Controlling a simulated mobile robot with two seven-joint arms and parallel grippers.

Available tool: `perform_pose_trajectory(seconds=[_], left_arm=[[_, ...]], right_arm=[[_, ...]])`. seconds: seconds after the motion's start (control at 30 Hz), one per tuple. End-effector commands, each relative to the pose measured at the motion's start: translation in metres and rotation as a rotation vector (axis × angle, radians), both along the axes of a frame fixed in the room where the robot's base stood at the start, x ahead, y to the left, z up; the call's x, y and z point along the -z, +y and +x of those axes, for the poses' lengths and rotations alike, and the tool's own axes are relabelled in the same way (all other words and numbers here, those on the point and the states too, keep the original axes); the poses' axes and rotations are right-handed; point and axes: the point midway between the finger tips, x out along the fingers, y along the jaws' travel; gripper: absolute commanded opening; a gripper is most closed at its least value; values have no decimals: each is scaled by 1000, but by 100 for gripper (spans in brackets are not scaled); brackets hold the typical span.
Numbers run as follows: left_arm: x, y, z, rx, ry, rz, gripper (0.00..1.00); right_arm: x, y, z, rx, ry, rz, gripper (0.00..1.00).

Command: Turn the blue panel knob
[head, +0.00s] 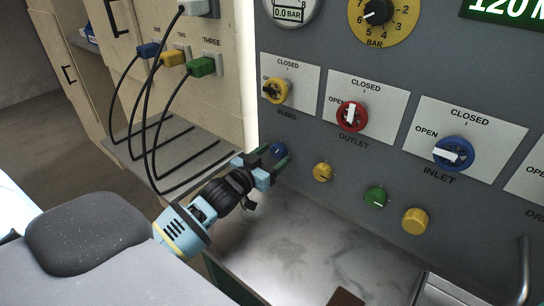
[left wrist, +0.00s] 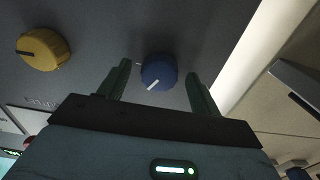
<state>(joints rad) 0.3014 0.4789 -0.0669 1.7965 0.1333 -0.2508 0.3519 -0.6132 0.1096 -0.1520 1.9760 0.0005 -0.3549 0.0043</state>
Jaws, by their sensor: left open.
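The blue panel knob (head: 279,151) sits on the grey panel at the left end of a row of small knobs, partly hidden by my gripper in the head view. In the left wrist view the blue knob (left wrist: 158,71) shows a white pointer line aimed to the lower left. My left gripper (head: 273,162) is open, with its fingers on either side of the knob; in the left wrist view the fingers (left wrist: 158,85) stand apart from it, with gaps on both sides. I cannot tell whether the fingertips reach past the knob's face. My right gripper is not in view.
A yellow knob (head: 322,172), a green knob (head: 376,197) and another yellow knob (head: 415,221) run to the right. Above are the bleed (head: 277,91), outlet (head: 352,116) and inlet (head: 453,153) valves. A marbled worktop (head: 300,235) lies below. Cables (head: 150,130) hang at left.

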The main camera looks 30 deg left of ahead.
Motion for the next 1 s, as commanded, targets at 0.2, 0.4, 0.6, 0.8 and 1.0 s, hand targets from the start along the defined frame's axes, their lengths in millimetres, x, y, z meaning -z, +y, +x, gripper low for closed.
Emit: perform_pose_trajectory(seconds=[0.2, 0.4, 0.6, 0.8, 1.0], left_arm=[[0, 0, 1, 1, 0, 0, 64], [0, 0, 0, 1, 0, -1, 42], [0, -1, 0, 1, 0, -1, 19], [0, -1, 0, 1, -2, 19, 19], [-2, -1, 0, 2, -10, 101, 19]], right_arm=[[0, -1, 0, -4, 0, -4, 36], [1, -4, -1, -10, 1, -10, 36], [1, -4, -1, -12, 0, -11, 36], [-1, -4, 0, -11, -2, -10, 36], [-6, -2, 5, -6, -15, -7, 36]])
